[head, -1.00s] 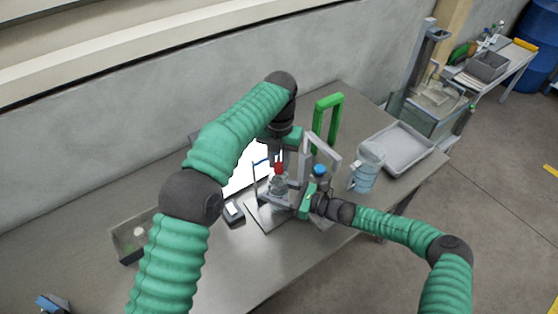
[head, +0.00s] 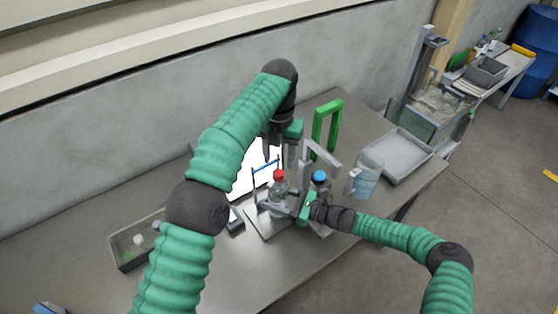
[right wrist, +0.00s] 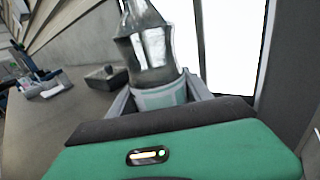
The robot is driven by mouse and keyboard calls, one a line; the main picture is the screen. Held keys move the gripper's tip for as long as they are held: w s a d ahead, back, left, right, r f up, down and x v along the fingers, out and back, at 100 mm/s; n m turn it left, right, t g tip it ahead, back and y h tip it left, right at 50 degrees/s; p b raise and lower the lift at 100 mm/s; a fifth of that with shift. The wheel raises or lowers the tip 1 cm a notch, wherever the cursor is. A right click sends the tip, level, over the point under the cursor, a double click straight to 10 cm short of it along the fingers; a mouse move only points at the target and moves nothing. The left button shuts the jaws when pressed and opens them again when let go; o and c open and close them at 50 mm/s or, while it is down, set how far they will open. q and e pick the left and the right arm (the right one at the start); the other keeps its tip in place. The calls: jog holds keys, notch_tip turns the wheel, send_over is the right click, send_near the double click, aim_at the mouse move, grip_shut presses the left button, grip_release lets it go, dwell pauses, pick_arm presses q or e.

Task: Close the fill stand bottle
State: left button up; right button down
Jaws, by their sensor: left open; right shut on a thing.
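A clear bottle (head: 278,190) with a red cap (head: 279,174) on its top stands upright on a grey plate at the fill stand. It also shows in the right wrist view (right wrist: 152,50), where its top is cut off. My right gripper (head: 285,208) is shut around the bottle's lower body. My left gripper (head: 272,150) is open and empty, pointing down just above the red cap and apart from it. I cannot tell how tightly the cap sits.
A blue-capped bottle (head: 319,182) stands just right of the held bottle. A clear jug (head: 366,172), a grey tray (head: 398,172) and a green frame (head: 327,125) are further right. A dark bin (head: 132,246) lies at left. The front of the table is clear.

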aim_at(278, 171)
pick_arm(q)
jog(key=o, duration=0.5)
pick_arm(e)
jog(key=shift+f, duration=0.1)
pick_arm(q)
jog(key=shift+o, duration=0.2)
pick_arm(e)
jog(key=shift+c, duration=1.9)
grip_release()
pick_arm(q)
notch_tip(278, 171, down, 3)
jog(key=b, duration=0.3)
pick_arm(e)
jog(key=v, duration=1.6)
jog(key=shift+w+d+f, duration=0.1)
jog(key=shift+f, duration=0.1)
jog(key=shift+s+d+r, duration=0.1)
jog(key=shift+s+d, duration=0.1)
jog(key=shift+d, duration=0.2)
